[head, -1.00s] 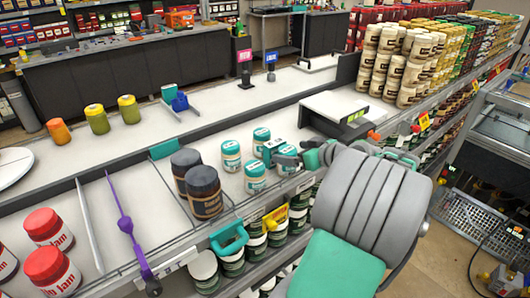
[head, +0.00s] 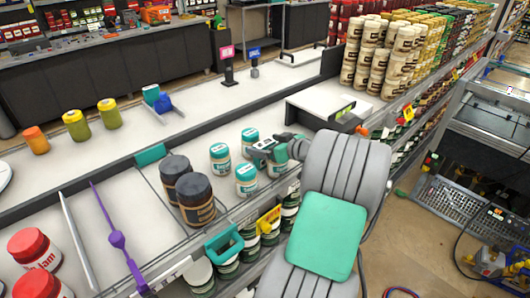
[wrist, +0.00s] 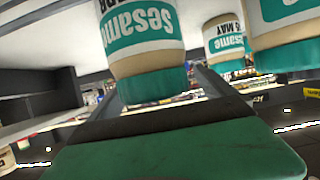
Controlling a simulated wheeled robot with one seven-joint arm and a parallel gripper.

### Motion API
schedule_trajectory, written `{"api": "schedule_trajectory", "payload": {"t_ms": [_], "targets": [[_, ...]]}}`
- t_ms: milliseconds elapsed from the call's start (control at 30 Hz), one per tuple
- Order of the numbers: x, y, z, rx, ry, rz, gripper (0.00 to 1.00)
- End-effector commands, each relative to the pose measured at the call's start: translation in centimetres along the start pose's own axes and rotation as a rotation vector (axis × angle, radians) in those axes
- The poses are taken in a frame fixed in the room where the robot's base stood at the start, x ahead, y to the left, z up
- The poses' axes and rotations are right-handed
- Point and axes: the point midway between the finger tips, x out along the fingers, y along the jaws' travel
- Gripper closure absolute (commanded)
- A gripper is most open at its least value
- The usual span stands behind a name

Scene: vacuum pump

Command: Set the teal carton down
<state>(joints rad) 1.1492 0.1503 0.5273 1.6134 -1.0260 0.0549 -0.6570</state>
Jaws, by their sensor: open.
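Several jars with teal lids and teal labels stand upright on the white shelf: a left one (head: 220,158), a rear one (head: 250,139) and a front one (head: 246,180). A further jar (head: 277,168) is partly hidden by my gripper. I see no separate box-shaped teal carton. My gripper (head: 260,152) is open, among these jars and close to them; the head view does not show whether it touches any. In the wrist view, a sesame jar (wrist: 145,45) is close and appears upside down, with others (wrist: 226,42) to the right. Nothing shows held.
Two dark-lidded jars (head: 188,190) stand left of the teal jars. A purple divider (head: 117,238) and red-lidded jars (head: 35,248) are further left. A white scale-like device (head: 328,108) stands behind right. White shelf behind the teal jars is clear.

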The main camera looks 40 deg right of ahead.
Motion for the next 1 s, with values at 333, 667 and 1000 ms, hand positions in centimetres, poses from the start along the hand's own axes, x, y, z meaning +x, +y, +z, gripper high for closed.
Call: {"api": "schedule_trajectory", "payload": {"t_ms": [333,667,1000], "targets": [[-0.11,0.09,0.05,0.001,0.0,0.002,0.3],[-0.13,0.11,0.04,0.001,0.0,0.002,0.57],[-0.14,0.11,0.02,0.001,0.0,0.002,0.78]]}}
